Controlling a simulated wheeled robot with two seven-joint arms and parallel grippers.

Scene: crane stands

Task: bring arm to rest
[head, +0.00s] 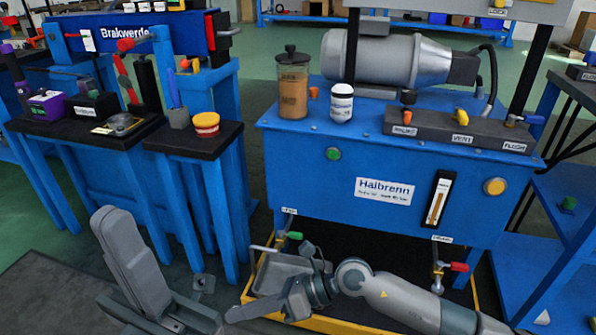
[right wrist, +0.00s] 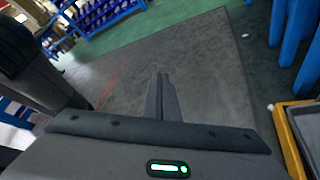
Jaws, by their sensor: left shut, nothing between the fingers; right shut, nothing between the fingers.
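My right arm comes in from the lower right in the head view, low in front of the blue stand marked Halbrenn (head: 310,185). Its gripper (head: 238,314) points left, near the front left corner of the yellow-edged drip tray (head: 345,324). In the right wrist view the gripper's fingers (right wrist: 160,80) are together and empty over bare grey floor. My left arm is folded at the lower left of the head view. Its gripper (head: 203,284) is low by the blue legs, shut and partly hidden. Neither gripper is seen holding anything.
A grey pan (head: 282,272) lies in the drip tray, close behind my right gripper. Valves with green (head: 295,236) and red (head: 459,267) handles hang under the stand. Blue bench legs (head: 213,215) stand behind my left gripper. The grey floor mat (head: 45,290) is clear.

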